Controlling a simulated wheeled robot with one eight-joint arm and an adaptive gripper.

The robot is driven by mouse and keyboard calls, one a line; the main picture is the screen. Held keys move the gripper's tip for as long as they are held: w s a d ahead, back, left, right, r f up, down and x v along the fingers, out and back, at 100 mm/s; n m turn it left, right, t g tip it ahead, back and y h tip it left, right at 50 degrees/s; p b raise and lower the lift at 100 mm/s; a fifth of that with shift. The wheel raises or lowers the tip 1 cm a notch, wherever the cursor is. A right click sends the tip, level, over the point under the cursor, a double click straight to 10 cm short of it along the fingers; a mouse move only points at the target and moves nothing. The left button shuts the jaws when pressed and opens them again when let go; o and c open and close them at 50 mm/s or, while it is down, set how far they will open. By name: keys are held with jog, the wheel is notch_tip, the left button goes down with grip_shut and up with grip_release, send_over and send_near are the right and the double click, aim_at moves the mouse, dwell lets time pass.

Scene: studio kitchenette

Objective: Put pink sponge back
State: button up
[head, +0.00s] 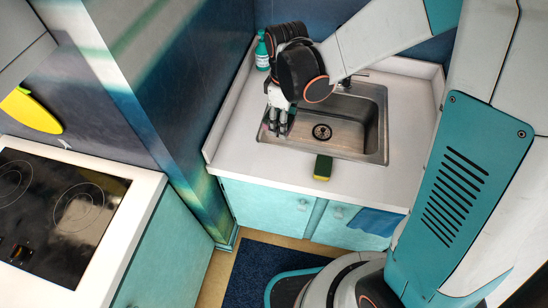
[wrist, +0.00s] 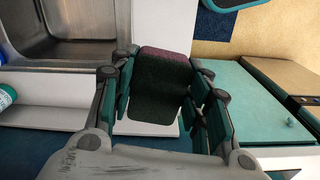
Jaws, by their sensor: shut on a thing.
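My gripper (head: 278,122) hangs over the left end of the sink in the head view. In the wrist view my gripper (wrist: 160,84) is shut on the pink sponge (wrist: 165,60), with its fingers on the sponge's left and right sides. The sponge shows a dull pink edge and a dark broad face. In the head view the held sponge is mostly hidden by the fingers. Whether it touches the sink or counter cannot be told.
The steel sink (head: 370,140) is empty. A yellow and green sponge (head: 323,168) stands at the counter's front edge. A green bottle (head: 262,52) stands in the back left corner, by the wall. White counter (head: 235,155) left of the sink is clear.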

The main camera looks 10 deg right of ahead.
aim_at(276, 166)
jog(key=shift+s+a+r+n, duration=0.4)
jog(key=shift+a+r+n, duration=0.15)
jog(key=shift+a+n, duration=0.05)
jog(key=shift+s+a+n, duration=0.15)
jog(key=shift+a+n, duration=0.1)
jog(key=shift+n, duration=0.05)
notch_tip(276, 166, down, 20)
jog(key=b, duration=1.3)
jog(key=shift+r+b, duration=0.1)
jog(key=shift+b, duration=0.25)
jog(key=o, duration=1.1)
notch_tip(276, 166, up, 12)
jog(key=p, duration=0.4)
jog(key=shift+p, duration=0.3)
